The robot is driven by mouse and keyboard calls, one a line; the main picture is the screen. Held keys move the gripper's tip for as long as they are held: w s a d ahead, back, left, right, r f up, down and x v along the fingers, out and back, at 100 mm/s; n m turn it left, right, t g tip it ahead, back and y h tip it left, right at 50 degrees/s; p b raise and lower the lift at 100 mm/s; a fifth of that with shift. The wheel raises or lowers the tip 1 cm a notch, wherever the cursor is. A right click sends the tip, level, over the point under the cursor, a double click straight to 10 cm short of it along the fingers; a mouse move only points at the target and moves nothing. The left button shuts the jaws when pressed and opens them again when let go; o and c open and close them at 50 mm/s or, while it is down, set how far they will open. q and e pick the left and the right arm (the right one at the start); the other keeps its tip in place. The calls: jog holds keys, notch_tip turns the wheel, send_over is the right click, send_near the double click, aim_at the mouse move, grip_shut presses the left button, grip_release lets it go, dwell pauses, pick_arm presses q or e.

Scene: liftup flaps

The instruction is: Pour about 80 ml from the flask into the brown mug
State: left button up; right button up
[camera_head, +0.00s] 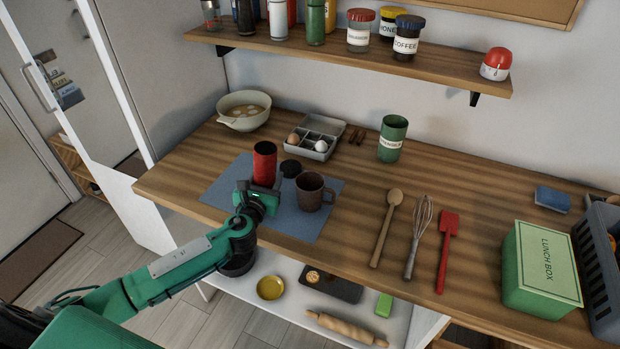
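A red cylindrical flask (264,160) stands upright on the blue-grey mat (299,227) on the counter, with its dark open top showing. The brown mug (311,192) stands upright on the same mat, right of the flask, its handle to the right; I cannot see its contents clearly. A small black cap (290,168) lies on the mat between and behind them. My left gripper (262,190) is at the flask's lower front, and its fingers are partly hidden, so I cannot tell whether it grips the flask. My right gripper is not in view.
A bowl (244,110) and a grey egg tray (315,138) stand behind the mat. A green tin (392,138) stands at the back. A wooden spoon (386,228), whisk (418,237) and red spatula (446,250) lie to the right. A shelf (340,57) with jars hangs above.

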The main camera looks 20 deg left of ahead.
pick_arm(q)
jog(key=shift+r+m+p, duration=0.3)
jog(key=shift+m+p, duration=0.15)
jog(key=shift+m, duration=0.25)
jog(key=shift+a+m+p, duration=0.1)
jog(key=shift+m+p, duration=0.4)
jog(key=shift+m, duration=0.1)
jog(key=shift+m+p, duration=0.3)
jog(key=shift+m, duration=0.3)
jog(key=shift+f+m+p, duration=0.1)
jog(key=shift+m+p, duration=0.35)
jog(key=shift+m, duration=0.35)
jog(key=shift+f+m+g, duration=0.2)
jog(key=shift+m+g, duration=0.1)
jog(key=shift+m, duration=0.6)
jog(key=shift+s+a+r+m+p, duration=0.1)
jog(key=shift+a+m+p, duration=0.4)
jog(key=shift+m, duration=0.4)
jog(key=shift+r+m+y+p, duration=0.3)
jog(key=shift+r+y+p, duration=0.1)
jog(key=shift+p, duration=0.1)
jog(key=shift+a+r, duration=0.1)
jog(key=shift+r, duration=0.1)
